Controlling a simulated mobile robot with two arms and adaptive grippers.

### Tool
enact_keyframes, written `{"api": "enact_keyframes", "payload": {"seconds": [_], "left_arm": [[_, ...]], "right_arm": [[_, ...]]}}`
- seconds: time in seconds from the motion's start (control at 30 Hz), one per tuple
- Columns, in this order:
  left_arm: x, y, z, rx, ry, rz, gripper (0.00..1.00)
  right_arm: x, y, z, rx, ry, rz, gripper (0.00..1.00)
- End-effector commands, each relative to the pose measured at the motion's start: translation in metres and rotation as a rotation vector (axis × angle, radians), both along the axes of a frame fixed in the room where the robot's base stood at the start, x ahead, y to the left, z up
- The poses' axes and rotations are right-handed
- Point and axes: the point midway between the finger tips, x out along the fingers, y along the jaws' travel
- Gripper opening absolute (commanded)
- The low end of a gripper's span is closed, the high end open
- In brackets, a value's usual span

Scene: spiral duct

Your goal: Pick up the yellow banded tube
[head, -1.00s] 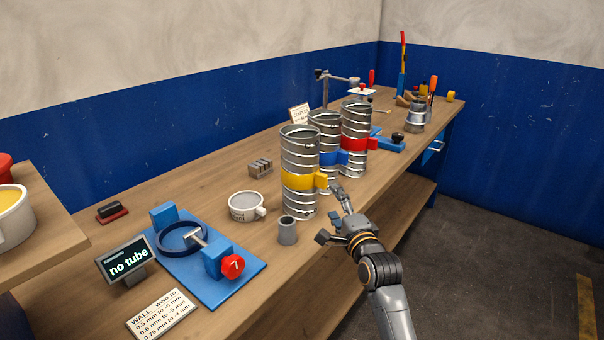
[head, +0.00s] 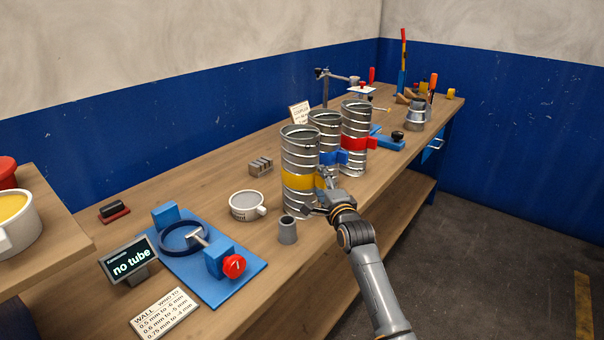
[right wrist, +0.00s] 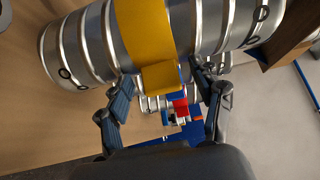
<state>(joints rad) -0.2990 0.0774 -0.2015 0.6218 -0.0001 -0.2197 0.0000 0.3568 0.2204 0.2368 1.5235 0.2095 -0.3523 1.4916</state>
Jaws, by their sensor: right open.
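The yellow banded tube (head: 299,151) is a ribbed silver duct standing upright on the bench, nearest of three. Its yellow band (head: 298,181) wraps its lower middle. In the right wrist view the tube fills the top, and its yellow tab (right wrist: 160,77) projects towards my gripper. My right gripper (head: 316,190) is open at the tube's front right side, close to the tab. In the right wrist view its fingers (right wrist: 165,95) are spread on either side of the tab. I cannot tell whether they touch it. My left gripper is not in view.
The blue-banded tube (head: 326,128) and red-banded tube (head: 357,123) stand just behind. A small grey cylinder (head: 287,230) and a white cup (head: 245,205) stand in front. A blue fixture (head: 235,277) sits beside a display (head: 128,259) reading "no tube".

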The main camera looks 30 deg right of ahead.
Motion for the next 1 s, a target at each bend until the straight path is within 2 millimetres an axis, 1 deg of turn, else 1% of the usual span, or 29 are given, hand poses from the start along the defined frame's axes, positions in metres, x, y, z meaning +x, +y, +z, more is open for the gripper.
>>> {"api": "enact_keyframes", "payload": {"seconds": [0.07,0.17,0.2,0.4,0.77,0.87,1.0], "left_arm": [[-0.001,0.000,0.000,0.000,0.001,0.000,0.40],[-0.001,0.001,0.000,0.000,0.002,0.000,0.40],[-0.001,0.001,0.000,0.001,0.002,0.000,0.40],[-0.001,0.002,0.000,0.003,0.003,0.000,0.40],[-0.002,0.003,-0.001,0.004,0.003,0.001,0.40],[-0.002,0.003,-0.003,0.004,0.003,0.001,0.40],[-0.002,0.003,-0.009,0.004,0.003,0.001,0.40]], "right_arm": [[0.000,0.000,0.000,0.000,0.000,0.000,0.66],[0.000,0.000,0.000,0.000,0.000,0.000,0.48],[0.000,0.000,0.000,0.000,0.000,0.000,0.40],[0.000,0.000,0.000,0.000,0.000,0.000,0.00],[0.000,0.000,0.005,0.001,-0.006,0.000,0.00],[0.000,0.000,0.011,0.001,-0.007,-0.001,0.00],[0.000,0.001,0.030,0.001,-0.012,0.000,0.00]]}}
